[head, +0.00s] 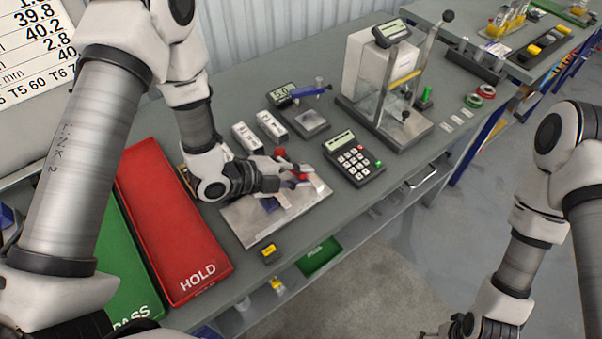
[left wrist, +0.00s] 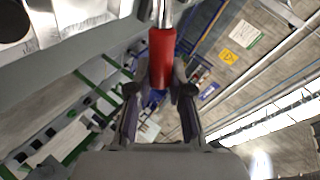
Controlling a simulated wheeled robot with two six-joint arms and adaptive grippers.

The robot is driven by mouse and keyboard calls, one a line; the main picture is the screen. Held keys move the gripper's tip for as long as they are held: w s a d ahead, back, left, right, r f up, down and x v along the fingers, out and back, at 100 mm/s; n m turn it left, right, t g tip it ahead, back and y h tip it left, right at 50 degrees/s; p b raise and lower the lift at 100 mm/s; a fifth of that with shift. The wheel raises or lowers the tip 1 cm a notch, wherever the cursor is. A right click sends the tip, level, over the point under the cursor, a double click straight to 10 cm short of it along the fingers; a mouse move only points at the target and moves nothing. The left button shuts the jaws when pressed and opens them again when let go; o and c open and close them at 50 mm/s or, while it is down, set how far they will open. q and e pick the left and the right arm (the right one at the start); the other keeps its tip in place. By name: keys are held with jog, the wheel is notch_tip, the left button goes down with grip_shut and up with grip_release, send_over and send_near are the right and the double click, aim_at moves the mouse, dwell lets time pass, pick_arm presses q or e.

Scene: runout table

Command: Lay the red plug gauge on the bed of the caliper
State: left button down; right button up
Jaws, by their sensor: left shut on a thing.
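My left gripper (head: 290,175) is shut on the red plug gauge (head: 302,177), above a steel plate (head: 240,223) on the bench. In the left wrist view the gauge (left wrist: 162,58) has a red handle and a bright metal end pointing to the top of the picture; my left fingers (left wrist: 160,92) close around its lower part. In the head view the fingers partly hide it. A small device with a digital readout (head: 283,92), a blue part and a metal bed (head: 312,122) stands behind; it looks like the caliper. My right gripper (head: 462,325) is partly cut off at the bottom edge.
A keypad unit (head: 353,158) stands right of the plate, with two white-labelled blocks (head: 271,125) behind the gripper. A glass-fronted instrument (head: 385,80) is at back right. Red HOLD (head: 170,220) and green PASS (head: 130,265) trays lie left. The bench front edge is close.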

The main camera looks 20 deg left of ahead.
pick_arm(q)
jog(key=f+b, duration=0.2)
jog(key=f, duration=0.1)
jog(key=shift+w, duration=0.3)
jog(key=shift+s+d+f+b, duration=0.15)
jog(key=shift+s+f+b, duration=0.15)
jog(key=shift+f+b, duration=0.4)
jog(key=shift+w+f+b, duration=0.25)
jog(key=shift+f+b, duration=0.75)
jog(key=shift+f, duration=0.3)
jog(key=shift+s, duration=0.1)
jog(key=shift+r, duration=0.1)
jog(key=c, duration=1)
grip_release()
